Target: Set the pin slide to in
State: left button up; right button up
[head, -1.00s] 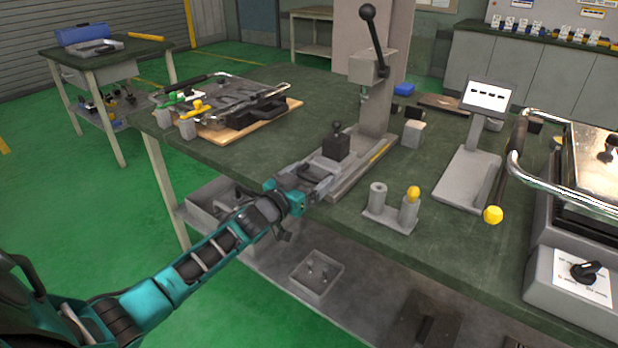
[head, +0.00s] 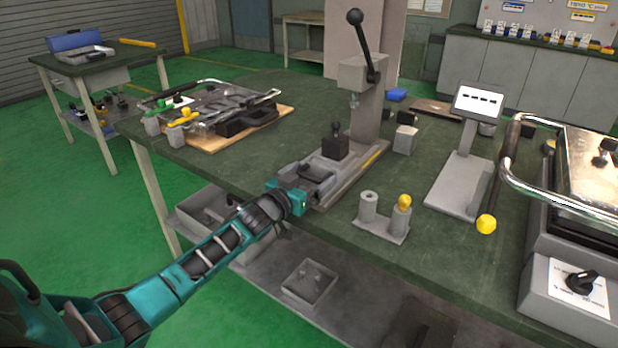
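The press (head: 361,112) stands on the bench with a long base rail. A black block with a small dark knob (head: 335,147), which looks like the pin slide, sits on that rail in front of the press column. My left gripper (head: 322,182) is at the near end of the rail, just in front of the block. Its fingers look apart with nothing seen between them. Whether a finger touches the block or rail cannot be told. My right gripper is not in view.
A grey holder with two posts (head: 383,222), one yellow-topped, stands right of the rail. Beyond it are a small display stand (head: 462,180) and a machine with a chrome handle (head: 570,205). A wooden board with a clamp frame (head: 212,118) lies at the left.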

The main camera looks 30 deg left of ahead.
pick_arm(q)
jog(key=s+a+p, duration=0.1)
jog(key=s+p, duration=0.1)
jog(key=s, duration=1.1)
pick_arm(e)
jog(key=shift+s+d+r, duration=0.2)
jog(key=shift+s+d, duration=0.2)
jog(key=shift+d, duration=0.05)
pick_arm(q)
jog(key=shift+w, duration=0.1)
jog(key=shift+c, duration=0.5)
